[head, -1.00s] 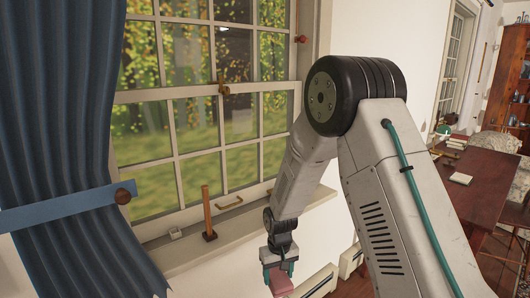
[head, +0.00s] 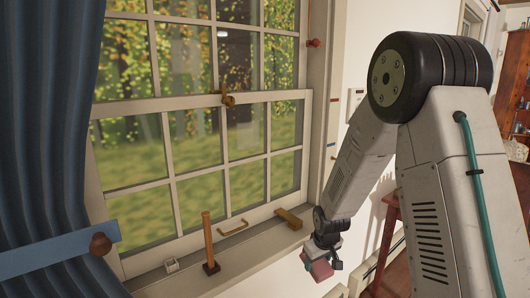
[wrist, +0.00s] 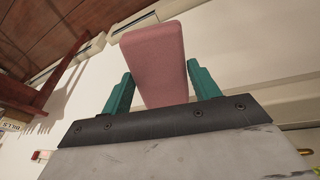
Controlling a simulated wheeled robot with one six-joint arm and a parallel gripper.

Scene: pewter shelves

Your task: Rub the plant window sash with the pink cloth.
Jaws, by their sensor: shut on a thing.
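The window sash (head: 165,102) is a pale multi-pane frame in the wall on the left of the head view, with a brass latch (head: 228,99) at its middle rail. My gripper (head: 320,262) is low, to the right of the sash and apart from it, near the right end of the sill. It is shut on the pink cloth (head: 321,270), a folded block-like pad. In the wrist view the cloth (wrist: 154,55) stands out between the two teal fingers. No plant shows.
A blue curtain (head: 50,140) hangs at left with a tieback. A reddish wooden stool (head: 390,225) stands behind my arm.

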